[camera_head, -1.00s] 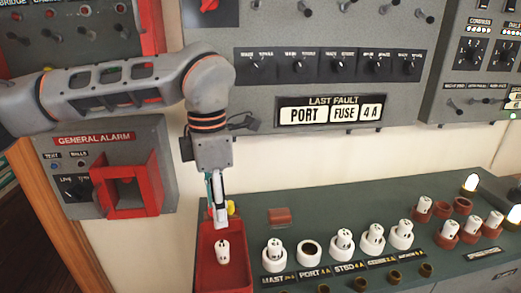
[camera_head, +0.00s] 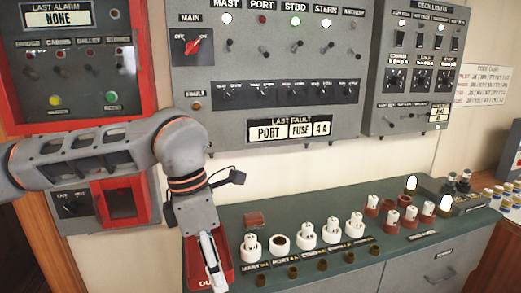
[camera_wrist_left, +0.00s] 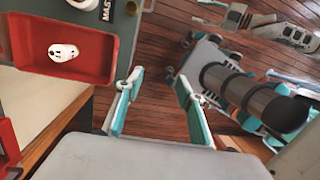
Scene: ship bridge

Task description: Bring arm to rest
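My left arm (camera_head: 95,160) comes in from the left in the head view, with its wrist bent down. My left gripper (camera_head: 212,262) points down in front of the red tray (camera_head: 190,250) and partly covers it. In the left wrist view my left gripper (camera_wrist_left: 158,98) is open, with nothing between its teal fingers. The red tray (camera_wrist_left: 100,72) is beside it at the upper left. A white fuse (camera_wrist_left: 62,52) lies in the tray, apart from the fingers. My right gripper does not show.
The green bench top (camera_head: 335,268) holds several white and brown fuse sockets. The port socket (camera_head: 279,243) looks empty. Switch panels (camera_head: 300,80) and the red-framed alarm box (camera_head: 118,200) are on the wall behind. Wooden floor (camera_wrist_left: 155,110) shows below the fingers.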

